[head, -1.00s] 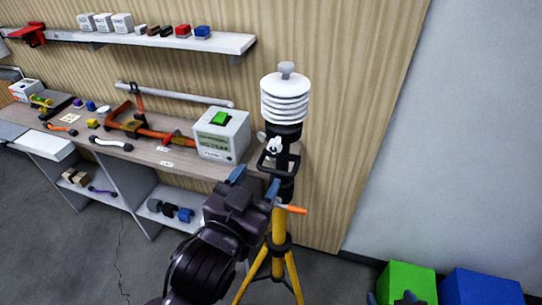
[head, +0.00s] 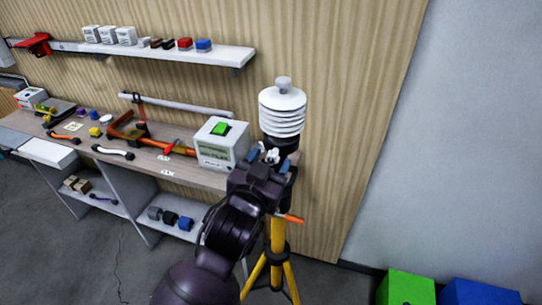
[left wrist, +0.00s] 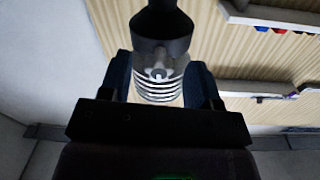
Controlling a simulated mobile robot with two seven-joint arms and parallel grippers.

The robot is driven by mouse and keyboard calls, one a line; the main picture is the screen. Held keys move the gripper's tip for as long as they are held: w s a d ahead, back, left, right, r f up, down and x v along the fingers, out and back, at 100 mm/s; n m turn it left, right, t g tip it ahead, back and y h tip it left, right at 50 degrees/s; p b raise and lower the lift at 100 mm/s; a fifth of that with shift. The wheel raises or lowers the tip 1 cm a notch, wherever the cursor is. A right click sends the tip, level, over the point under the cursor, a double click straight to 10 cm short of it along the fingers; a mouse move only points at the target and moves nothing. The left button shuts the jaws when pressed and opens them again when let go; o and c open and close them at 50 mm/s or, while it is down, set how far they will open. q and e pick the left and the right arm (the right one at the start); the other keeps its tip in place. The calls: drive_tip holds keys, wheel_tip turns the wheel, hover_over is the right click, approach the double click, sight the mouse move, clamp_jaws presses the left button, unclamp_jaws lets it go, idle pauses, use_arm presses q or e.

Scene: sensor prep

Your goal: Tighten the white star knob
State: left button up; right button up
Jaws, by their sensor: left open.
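The white star knob (head: 272,155) is on the black mount under the white ringed sensor shield (head: 283,112), on top of a yellow tripod (head: 277,235). My left gripper (head: 268,154) is open, with its blue fingertips around the knob in the head view. In the left wrist view, the knob (left wrist: 158,74) appears between the two open fingers (left wrist: 160,80), in front of the black mount (left wrist: 160,28) and the shield's rings. I cannot tell whether the fingers touch it. My arm hides much of the mount. My right gripper is not in view.
A white box with a green top (head: 222,142) stands on the workbench just left of the tripod. An orange handle (head: 290,218) sticks out from the tripod. Green (head: 407,288) and blue (head: 480,292) bins stand on the floor at lower right.

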use_arm(q)
drive_tip(key=shift+w+d, duration=0.25)
drive_tip(key=shift+w, duration=0.3)
drive_tip(key=c, duration=0.9)
